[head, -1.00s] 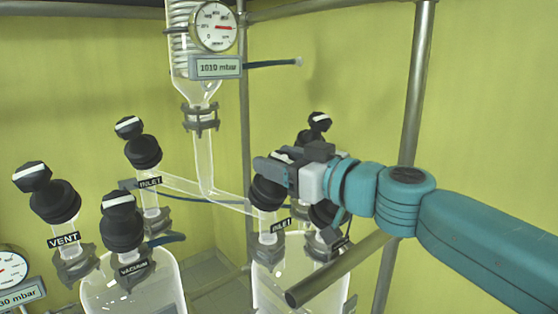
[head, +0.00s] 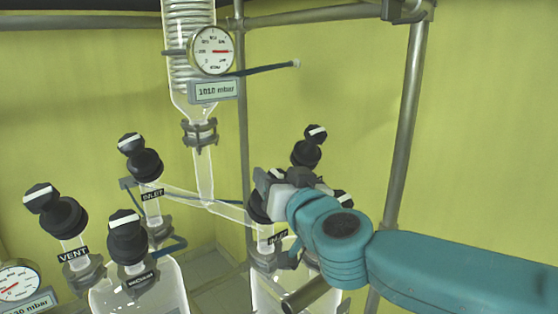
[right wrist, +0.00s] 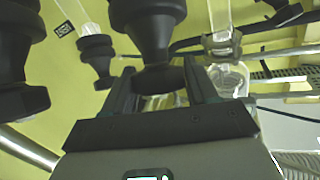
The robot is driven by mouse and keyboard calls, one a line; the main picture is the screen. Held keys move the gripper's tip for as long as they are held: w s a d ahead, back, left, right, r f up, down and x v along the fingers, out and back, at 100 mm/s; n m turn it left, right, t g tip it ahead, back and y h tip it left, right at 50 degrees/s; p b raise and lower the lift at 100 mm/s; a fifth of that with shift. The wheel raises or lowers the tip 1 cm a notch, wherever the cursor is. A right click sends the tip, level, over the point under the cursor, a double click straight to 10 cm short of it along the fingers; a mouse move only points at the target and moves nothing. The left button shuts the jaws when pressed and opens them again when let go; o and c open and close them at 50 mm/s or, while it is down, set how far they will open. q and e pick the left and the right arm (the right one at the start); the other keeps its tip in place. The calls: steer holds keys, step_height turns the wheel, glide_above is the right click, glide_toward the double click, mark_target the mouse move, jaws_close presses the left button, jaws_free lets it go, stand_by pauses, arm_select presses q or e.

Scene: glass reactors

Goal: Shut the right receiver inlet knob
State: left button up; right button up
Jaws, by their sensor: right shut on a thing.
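The right receiver inlet knob is a black knob with a round black body (head: 258,208) below it, above an inlet label (head: 278,238) on the right glass receiver (head: 262,287). My right gripper (head: 270,180) is shut on this knob, which is mostly hidden behind the jaws in the head view. In the right wrist view the black knob (right wrist: 158,78) sits between the two fingers. The exact angle of the knob is hard to tell. My left gripper is not in view.
Another black knob (head: 307,150) stands just behind my right gripper. The left receiver carries vent (head: 58,212), vacuum (head: 127,240) and inlet (head: 142,160) knobs. A gauge reading 1010 mbar (head: 213,91) hangs above. A metal post (head: 408,150) rises behind my right arm.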

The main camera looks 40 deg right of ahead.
steer(key=m+g+h, duration=0.1)
steer(key=m+h, duration=0.1)
steer(key=m+g+h, duration=0.1)
steer(key=m, duration=0.1)
steer(key=shift+a+m+g+h, duration=0.1)
steer(key=shift+m+g+h, duration=0.2)
steer(key=shift+m+h, duration=0.1)
steer(key=m+g+h, duration=0.1)
steer(key=m+g, duration=0.1)
steer(key=m, duration=0.1)
steer(key=m+g+h, duration=0.2)
steer(key=m+g, duration=0.1)
steer(key=shift+h, duration=0.3)
steer(key=m+g, duration=0.5)
steer(key=shift+d, duration=0.2)
steer(key=shift+s+m+g+y, duration=0.1)
steer(key=shift+m+g+y, duration=0.3)
steer(key=shift+m+g, duration=1.45)
steer(key=shift+f, duration=0.1)
steer(key=o, duration=0.9)
steer(key=shift+o, duration=0.3)
steer(key=shift+d, duration=0.15)
steer(key=shift+s, duration=0.15)
